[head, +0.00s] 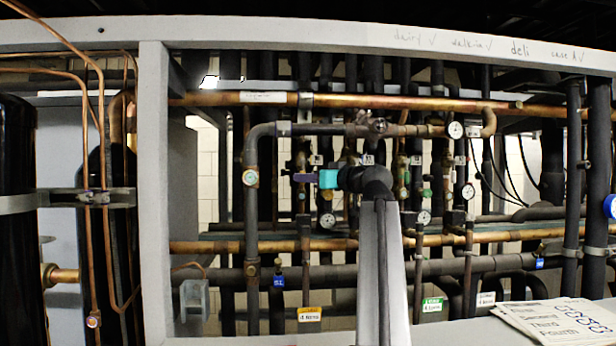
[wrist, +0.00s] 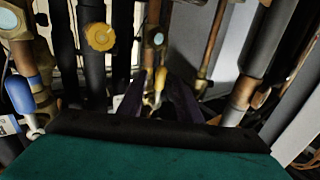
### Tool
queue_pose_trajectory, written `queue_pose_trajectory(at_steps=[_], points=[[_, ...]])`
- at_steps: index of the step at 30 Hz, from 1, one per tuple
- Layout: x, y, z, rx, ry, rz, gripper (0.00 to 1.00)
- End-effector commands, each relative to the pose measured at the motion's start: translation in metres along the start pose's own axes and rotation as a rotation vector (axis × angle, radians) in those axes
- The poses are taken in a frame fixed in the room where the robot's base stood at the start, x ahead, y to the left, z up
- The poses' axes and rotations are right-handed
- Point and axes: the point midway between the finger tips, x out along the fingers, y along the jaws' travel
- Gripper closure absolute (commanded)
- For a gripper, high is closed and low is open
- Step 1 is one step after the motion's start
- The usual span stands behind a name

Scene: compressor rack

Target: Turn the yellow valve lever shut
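The yellow valve lever (wrist: 161,79) shows in the wrist view, small and near the middle, in line with the gap between my fingers. It sits on a copper pipe fitting below a round pale-blue-faced gauge or sight glass. My gripper (wrist: 158,103) has its two dark fingers spread apart, one each side of the lever in the picture. I cannot tell how deep the lever lies between them or whether they touch. In the head view my gripper (head: 303,178) is a teal block with purple fingers pointing left among the pipes. I cannot make out the lever there.
A blue-handled valve (wrist: 22,96) and a round yellow part (wrist: 100,38) are left of the lever. A copper pipe (wrist: 241,97) stands to the right. In the head view, a grey post (head: 155,190) and a horizontal copper pipe (head: 350,101) frame the crowded rack. Papers (head: 562,322) lie lower right.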

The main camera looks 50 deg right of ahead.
Motion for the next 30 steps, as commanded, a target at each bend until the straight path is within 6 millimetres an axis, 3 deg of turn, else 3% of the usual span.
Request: queue_pose_trajectory(at_steps=[13,19,30], points=[[0.0071,0.0001,0.0001,0.0,0.0,0.0,0.68],[0.0069,0.0002,0.0,0.0,0.0,0.0,1.0],[0.0058,0.0027,0.0001,0.004,0.004,0.005,1.0]])
